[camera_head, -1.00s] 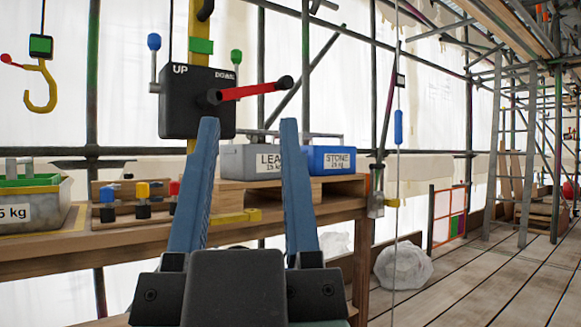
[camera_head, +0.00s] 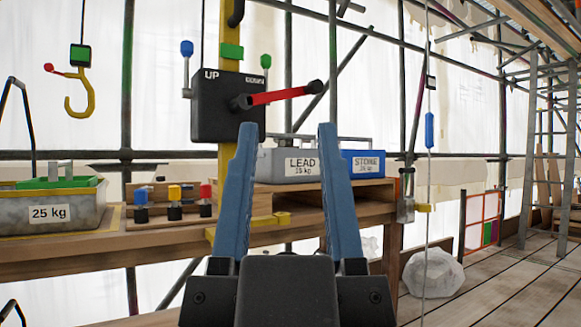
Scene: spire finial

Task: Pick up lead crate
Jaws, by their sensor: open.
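The lead crate (camera_head: 291,166) is a grey box with a white label reading LEAD and a bar handle on top. It sits on a wooden pallet on the bench, left of the blue stone crate (camera_head: 362,163) and close to it. My gripper (camera_head: 287,130) is open, with two blue fingers pointing up and forward. In the picture the lead crate shows between the fingers, beyond them. The left finger hides part of the crate's left end. Nothing shows held between the fingers.
A black UP lever box (camera_head: 228,108) with a red handle stands behind the crate's left side. A grey 25 kg tray (camera_head: 85,208) and several coloured pegs (camera_head: 174,203) are on the left of the bench. A yellow hook (camera_head: 80,95) hangs upper left. A white sack (camera_head: 432,272) lies on the plank floor.

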